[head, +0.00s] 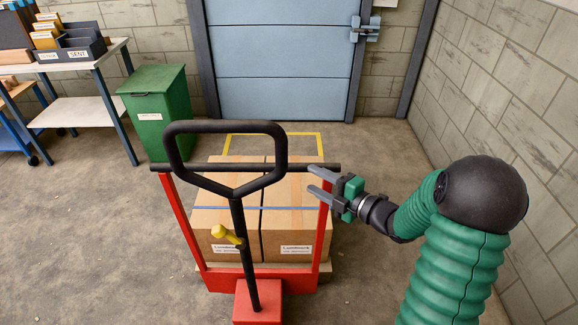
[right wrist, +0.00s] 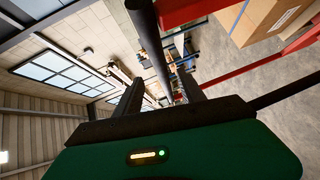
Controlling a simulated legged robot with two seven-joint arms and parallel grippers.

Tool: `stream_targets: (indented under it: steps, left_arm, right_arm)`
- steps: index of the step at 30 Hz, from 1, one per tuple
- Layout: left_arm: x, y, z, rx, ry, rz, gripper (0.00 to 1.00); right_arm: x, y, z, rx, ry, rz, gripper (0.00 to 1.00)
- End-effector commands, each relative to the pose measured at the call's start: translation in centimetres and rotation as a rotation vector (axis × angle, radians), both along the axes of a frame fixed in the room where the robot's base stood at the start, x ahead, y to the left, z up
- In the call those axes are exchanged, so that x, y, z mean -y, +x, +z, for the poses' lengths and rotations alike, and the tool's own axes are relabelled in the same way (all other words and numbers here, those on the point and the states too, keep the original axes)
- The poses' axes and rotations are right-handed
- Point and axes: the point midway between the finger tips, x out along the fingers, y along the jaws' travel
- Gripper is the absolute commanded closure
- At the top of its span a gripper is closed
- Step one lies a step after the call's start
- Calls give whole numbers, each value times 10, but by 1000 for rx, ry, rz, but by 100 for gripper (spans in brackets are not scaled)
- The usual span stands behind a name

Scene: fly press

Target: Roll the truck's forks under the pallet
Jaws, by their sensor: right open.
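The red pallet truck (head: 258,303) stands in the middle of the head view, with a black loop handle (head: 171,150) and a black crossbar (head: 305,168) on red posts. Beyond its frame, two cardboard boxes (head: 290,237) with a blue strap sit on a pallet (head: 327,268), mostly hidden. The forks are hidden, so I cannot tell how far under they are. My right gripper (head: 318,180) is open at the crossbar's right end. In the right wrist view the dark bar (right wrist: 149,40) shows between the open fingers (right wrist: 160,93); contact is unclear. My left gripper is out of view.
A yellow floor outline (head: 320,142) lies behind the boxes, before a blue door (head: 285,60). A green bin (head: 155,110) and a shelf table (head: 85,110) stand at the left. A block wall (head: 510,110) bounds the right. Floor at the left is clear.

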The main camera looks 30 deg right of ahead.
Motion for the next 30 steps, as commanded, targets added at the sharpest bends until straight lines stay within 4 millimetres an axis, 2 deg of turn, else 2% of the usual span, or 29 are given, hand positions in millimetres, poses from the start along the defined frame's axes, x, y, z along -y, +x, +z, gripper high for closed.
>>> stream_targets:
  steps: [6, 10, 15, 22, 30]
  left_arm:
    - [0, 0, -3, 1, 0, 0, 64]
    - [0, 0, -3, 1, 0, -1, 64]
    - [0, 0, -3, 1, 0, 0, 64]
    - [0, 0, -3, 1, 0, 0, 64]
    - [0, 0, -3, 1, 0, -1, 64]
  right_arm:
    - [-14, 53, -9, 1, 2, 2, 53]
    - [-19, 76, -11, 2, 2, 1, 53]
    - [-23, 89, -12, 1, -1, -2, 53]
    - [-22, 89, -13, 1, 1, -2, 53]
    - [-22, 89, -13, 1, 1, -2, 89]
